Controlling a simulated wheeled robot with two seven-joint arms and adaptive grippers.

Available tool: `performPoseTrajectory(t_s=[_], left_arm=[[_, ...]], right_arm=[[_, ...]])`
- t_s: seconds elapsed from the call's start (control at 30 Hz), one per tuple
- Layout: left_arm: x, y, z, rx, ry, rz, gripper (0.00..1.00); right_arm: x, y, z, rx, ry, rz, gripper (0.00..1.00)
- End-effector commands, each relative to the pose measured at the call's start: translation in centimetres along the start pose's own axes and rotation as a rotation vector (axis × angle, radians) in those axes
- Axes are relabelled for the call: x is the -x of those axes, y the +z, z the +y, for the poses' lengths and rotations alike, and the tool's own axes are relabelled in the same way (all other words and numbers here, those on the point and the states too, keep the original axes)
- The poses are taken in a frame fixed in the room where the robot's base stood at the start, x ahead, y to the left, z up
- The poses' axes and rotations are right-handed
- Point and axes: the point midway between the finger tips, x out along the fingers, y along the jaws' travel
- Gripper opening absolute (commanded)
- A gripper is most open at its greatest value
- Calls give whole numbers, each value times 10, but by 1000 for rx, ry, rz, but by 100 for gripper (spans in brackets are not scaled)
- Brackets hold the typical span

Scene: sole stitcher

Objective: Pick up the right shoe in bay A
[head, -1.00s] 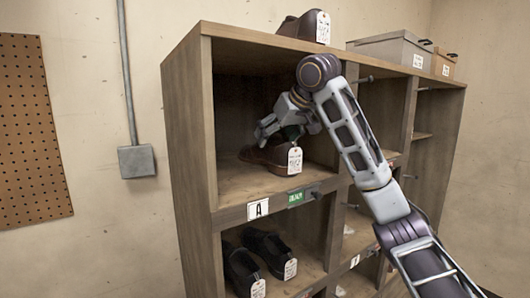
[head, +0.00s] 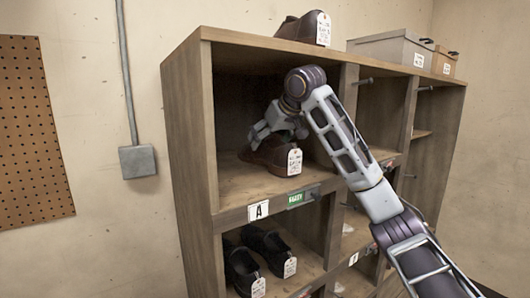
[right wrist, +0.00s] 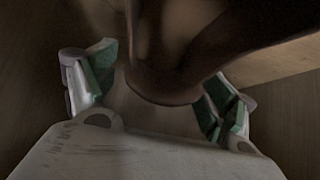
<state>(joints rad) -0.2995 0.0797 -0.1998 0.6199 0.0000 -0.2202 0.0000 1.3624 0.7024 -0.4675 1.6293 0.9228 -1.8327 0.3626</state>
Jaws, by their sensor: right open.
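A brown shoe (head: 268,156) with a white paper tag (head: 294,162) sits on the floor of bay A, the upper left compartment marked by an "A" label (head: 258,210). My right gripper (head: 262,138) is inside the bay, at the top of the shoe, and partly covers it. In the right wrist view, the open green-padded fingers (right wrist: 160,95) stand on either side of the dark brown shoe (right wrist: 165,75). I cannot tell whether the pads touch it. I see only one shoe in this bay. My left gripper is not in view.
The wooden shelf unit (head: 188,130) has side walls and a top close around my right arm. Black shoes (head: 262,246) stand in the bay below. A tagged brown shoe (head: 292,27) and boxes (head: 390,47) are on top. Metal pegs (head: 364,81) stick out of the dividers.

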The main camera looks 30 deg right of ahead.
Motion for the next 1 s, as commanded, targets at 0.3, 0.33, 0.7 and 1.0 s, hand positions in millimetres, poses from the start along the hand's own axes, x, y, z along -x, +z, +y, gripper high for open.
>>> performPoseTrajectory(t_s=[0.3,0.33,0.7,1.0], left_arm=[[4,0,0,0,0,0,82],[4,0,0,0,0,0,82],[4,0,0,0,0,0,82],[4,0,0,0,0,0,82]], right_arm=[[-10,0,0,-1,0,1,85],[-10,0,0,-1,0,1,85],[-10,0,0,-1,0,1,80],[-10,0,0,-1,0,1,41]])
